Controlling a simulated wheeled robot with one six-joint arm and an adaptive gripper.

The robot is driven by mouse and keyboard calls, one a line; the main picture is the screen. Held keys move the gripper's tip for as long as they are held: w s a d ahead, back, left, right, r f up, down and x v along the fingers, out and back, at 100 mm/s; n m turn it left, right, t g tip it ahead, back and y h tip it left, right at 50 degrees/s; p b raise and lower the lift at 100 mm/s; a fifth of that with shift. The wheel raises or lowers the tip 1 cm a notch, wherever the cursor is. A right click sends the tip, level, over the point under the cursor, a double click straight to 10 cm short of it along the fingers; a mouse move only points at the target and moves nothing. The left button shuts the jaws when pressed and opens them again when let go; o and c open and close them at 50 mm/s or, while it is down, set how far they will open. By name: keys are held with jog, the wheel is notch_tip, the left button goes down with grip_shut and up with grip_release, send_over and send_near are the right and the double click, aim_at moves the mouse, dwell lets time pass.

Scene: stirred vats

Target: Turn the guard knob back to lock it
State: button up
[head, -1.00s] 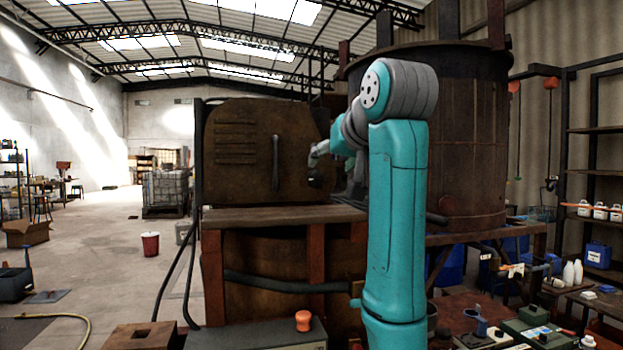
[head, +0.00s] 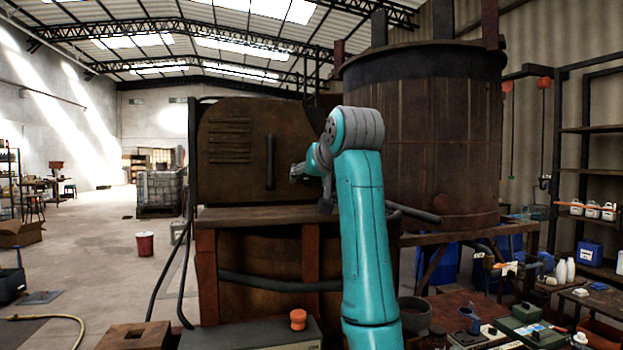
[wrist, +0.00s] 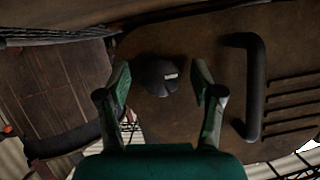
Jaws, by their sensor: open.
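The guard (head: 235,150) is a brown, rusty upright panel with slots and a dark vertical handle (head: 270,162). The guard knob (wrist: 157,76) is dark and rounded with a small pale mark, and shows in the wrist view left of the handle (wrist: 252,88). My gripper (wrist: 160,78) is open, with one finger on either side of the knob in that view and a gap at each side. In the head view my gripper (head: 296,172) is at the guard's right part, and I cannot make out the knob there. Whether the fingertips reach past the knob is unclear.
A wooden ledge (head: 250,215) runs below the guard. A large dark vat (head: 440,150) stands to the right, close to my arm. An orange knob (head: 298,319) sits on a grey box in front. Open floor (head: 85,270) lies to the left.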

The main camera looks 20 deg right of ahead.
jog(key=c, duration=1.1)
jog(key=shift+c, duration=0.2)
jog(key=m+y, duration=0.2)
jog(key=m, duration=0.1)
jog(key=shift+d, duration=0.15)
jog(key=m+t+y, duration=0.1)
jog(key=m, duration=0.2)
jog(key=shift+f+y, duration=0.1)
jog(key=shift+y, duration=0.3)
jog(key=m+t+y, duration=0.1)
jog(key=m, duration=0.2)
jog(key=shift+f+m+y, duration=0.1)
jog(key=shift+m+y, duration=0.2)
jog(key=shift+m, duration=0.1)
jog(key=shift+m+t+y, duration=0.3)
jog(key=shift+m+t, duration=0.5)
jog(key=shift+m, duration=1.2)
